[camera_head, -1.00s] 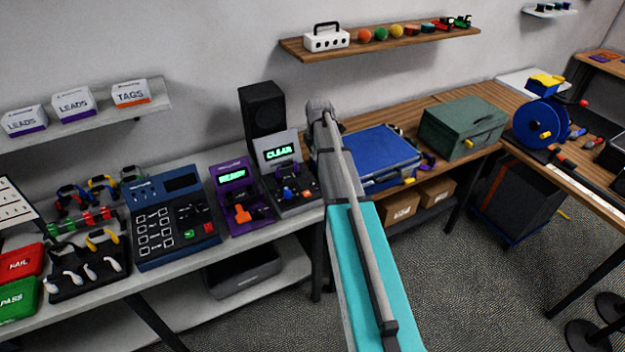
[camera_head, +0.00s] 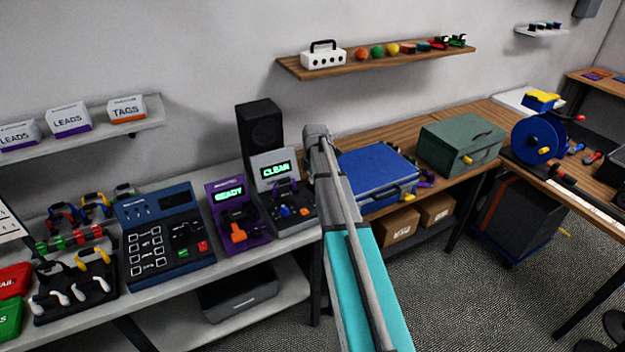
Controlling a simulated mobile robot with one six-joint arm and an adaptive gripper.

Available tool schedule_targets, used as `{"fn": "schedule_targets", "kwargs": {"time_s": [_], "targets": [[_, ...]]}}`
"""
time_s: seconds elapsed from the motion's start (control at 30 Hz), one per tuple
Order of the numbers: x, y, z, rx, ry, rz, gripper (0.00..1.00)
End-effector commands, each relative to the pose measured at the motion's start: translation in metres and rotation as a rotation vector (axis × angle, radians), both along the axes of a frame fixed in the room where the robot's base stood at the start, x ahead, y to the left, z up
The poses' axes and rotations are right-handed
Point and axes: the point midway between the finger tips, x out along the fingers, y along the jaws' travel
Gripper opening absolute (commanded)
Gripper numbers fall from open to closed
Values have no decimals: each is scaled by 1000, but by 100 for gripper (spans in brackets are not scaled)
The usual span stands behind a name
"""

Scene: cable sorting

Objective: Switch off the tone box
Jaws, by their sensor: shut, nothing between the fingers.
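No readable label marks the tone box, so I cannot tell which device it is. A purple unit (camera_head: 227,191) on the grey bench has a lit green READY display and an orange lever. To its right, a grey unit (camera_head: 287,160) has a lit green display reading CLEAN and blue and red controls. A dark blue console (camera_head: 150,207) with white square buttons and green and red keys stands left of them. My arm crosses the middle of the view, just right of the grey unit. My gripper is not visible; it is hidden or out of view.
A black speaker (camera_head: 261,140) stands behind the grey unit. A blue case (camera_head: 378,172) and a green box (camera_head: 460,143) sit on the wooden bench to the right. A tool rack (camera_head: 75,290) is at left. Grey floor lies open in front of the benches.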

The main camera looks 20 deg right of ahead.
Motion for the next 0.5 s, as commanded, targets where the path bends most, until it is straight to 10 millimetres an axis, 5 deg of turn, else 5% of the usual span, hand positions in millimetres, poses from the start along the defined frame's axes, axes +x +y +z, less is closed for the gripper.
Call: {"fn": "schedule_targets", "kwargs": {"time_s": [0.5], "targets": [[5,1,-43,0,0,1,0]]}}
